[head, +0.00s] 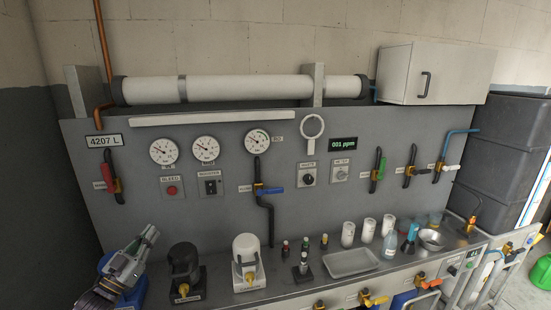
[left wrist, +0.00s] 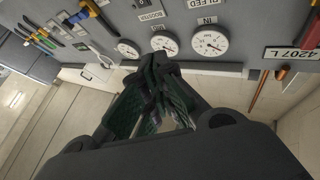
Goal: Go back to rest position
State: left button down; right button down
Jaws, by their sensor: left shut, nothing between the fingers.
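My left gripper (head: 146,239) is at the lower left in the head view, in front of the grey panel (head: 100,215) and above a blue object (head: 133,293) on the bench. In the left wrist view its fingers (left wrist: 158,62) are together with nothing between them, pointing toward the row of gauges. My right gripper is in neither view.
A black pump-like unit (head: 184,262) and a white one (head: 246,256) stand right of my left gripper. Small bottles, white cups, a tray (head: 350,263) and a metal bowl (head: 430,239) line the bench. Valves with coloured handles project from the panel and bench front.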

pick_arm(q)
jog(key=s+d+f+n+g+y, duration=0.2)
jog(key=s+d+f+g+y, duration=0.15)
jog(key=d+f, duration=0.4)
jog(key=s+d+f+n+g+y, duration=0.15)
jog(key=s+d+f+g, duration=0.25)
jog(key=f, duration=0.6)
jog(key=s+d+f+g+y, duration=0.15)
jog(key=s+g, duration=0.35)
jog(key=s, duration=0.7)
jog(key=s+d+f+g+y, duration=0.1)
jog(key=s+d+f+g, duration=0.3)
jog(key=s, duration=0.8)
notch_tip(320, 180, down, 33)
jog(key=s+g, duration=0.2)
jog(key=s+a+f, duration=0.2)
jog(key=s+f, duration=0.7)
jog(key=s, duration=0.2)
jog(key=s+a+f+g, duration=0.1)
jog(key=s+a+f, duration=0.1)
jog(key=s+f, duration=0.8)
jog(key=shift+s+a+f, duration=0.15)
jog(key=shift+s+a, duration=0.2)
jog(key=shift+s, duration=0.4)
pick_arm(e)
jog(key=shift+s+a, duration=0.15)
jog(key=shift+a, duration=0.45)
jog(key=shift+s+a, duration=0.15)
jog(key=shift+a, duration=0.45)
